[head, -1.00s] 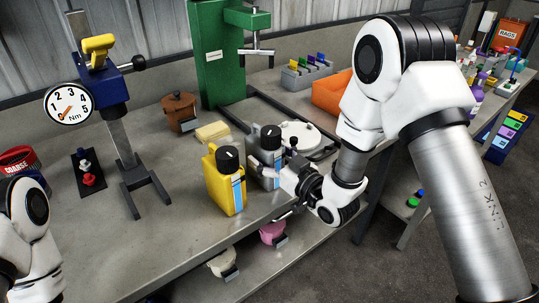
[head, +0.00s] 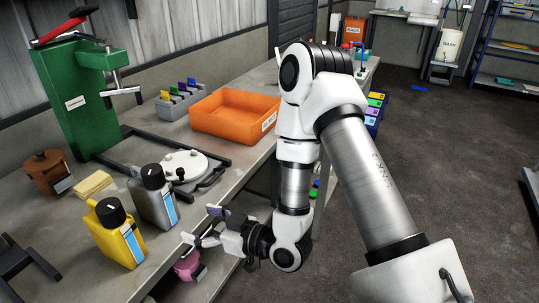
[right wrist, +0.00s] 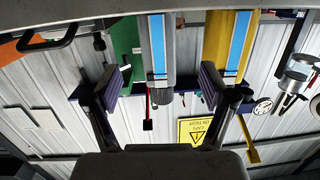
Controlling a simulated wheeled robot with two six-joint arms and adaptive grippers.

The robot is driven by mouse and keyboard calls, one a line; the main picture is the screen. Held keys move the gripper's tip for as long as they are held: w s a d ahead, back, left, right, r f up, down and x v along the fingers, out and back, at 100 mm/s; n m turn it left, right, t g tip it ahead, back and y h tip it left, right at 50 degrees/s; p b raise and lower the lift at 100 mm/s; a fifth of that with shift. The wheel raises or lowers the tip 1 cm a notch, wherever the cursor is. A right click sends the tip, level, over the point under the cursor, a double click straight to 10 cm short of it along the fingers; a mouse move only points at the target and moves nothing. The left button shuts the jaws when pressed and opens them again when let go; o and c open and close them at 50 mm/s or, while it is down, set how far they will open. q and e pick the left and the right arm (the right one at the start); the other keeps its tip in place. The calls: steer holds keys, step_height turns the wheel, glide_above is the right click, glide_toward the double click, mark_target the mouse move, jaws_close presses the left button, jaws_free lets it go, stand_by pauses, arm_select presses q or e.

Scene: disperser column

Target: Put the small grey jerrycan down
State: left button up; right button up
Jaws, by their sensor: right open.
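The small grey jerrycan (head: 154,197) stands upright on the workbench, just right of the yellow jerrycan (head: 115,231). It has a black cap and a blue and white label. My right gripper (head: 202,225) is open and empty, in front of the grey jerrycan at the bench's front edge, apart from it. In the right wrist view the picture is upside down; the grey jerrycan (right wrist: 157,50) shows beyond and between the open fingers (right wrist: 162,90), with the yellow jerrycan (right wrist: 228,50) beside it. My left gripper is not in view.
A round white lid (head: 185,165) on a dark frame lies behind the grey jerrycan. A green press (head: 80,105), a brown pot (head: 45,172) and a yellow sponge-like block (head: 93,185) stand behind. An orange bin (head: 235,115) is farther right. A pink container (head: 187,264) is below the bench edge.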

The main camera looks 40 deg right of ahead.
steer(key=s+f+m+g+h, duration=0.1)
steer(key=s+f+g, duration=0.25)
steer(key=f, duration=0.45)
steer(key=s+d+f+m+g+h, duration=0.1)
steer(key=s+f+g+h, duration=0.15)
steer(key=s+f, duration=0.35)
steer(key=s+f+m+g+h, duration=0.1)
steer(key=s+f+g, duration=0.25)
steer(key=f, duration=0.55)
steer(key=s+d+f+m+g+h, duration=0.2)
steer(key=s+f+g, duration=0.35)
steer(key=s, duration=0.55)
step_height(320, 180, up, 8)
steer(key=p, duration=0.8)
steer(key=shift+w, duration=0.15)
steer(key=shift+r, duration=0.1)
